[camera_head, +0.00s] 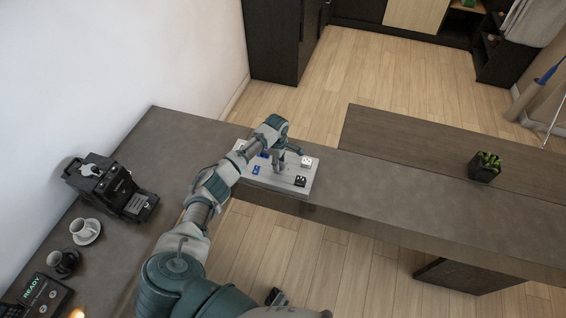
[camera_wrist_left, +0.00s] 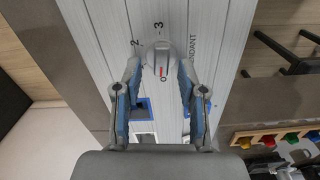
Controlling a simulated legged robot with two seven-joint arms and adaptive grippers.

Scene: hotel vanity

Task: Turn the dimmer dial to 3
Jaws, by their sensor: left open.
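The silver round dimmer dial (camera_wrist_left: 160,58) sits on a pale striped panel (camera_wrist_left: 205,20) and carries a red mark on its lower part in the left wrist view. A printed 3 (camera_wrist_left: 158,26) is beyond the dial, and a 2 (camera_wrist_left: 135,42) is at its upper left. My left gripper (camera_wrist_left: 160,72) is open, with one finger on each side of the dial; I cannot tell whether they touch it. In the head view the left gripper (camera_head: 279,164) is over the panel (camera_head: 262,184), and the arm hides the dial. A dark part of my right gripper (camera_head: 275,297) shows at the bottom edge.
A coffee machine (camera_head: 112,186) and cups (camera_head: 85,230) stand left. The counter (camera_head: 400,190) is clear up to a plant (camera_head: 485,166).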

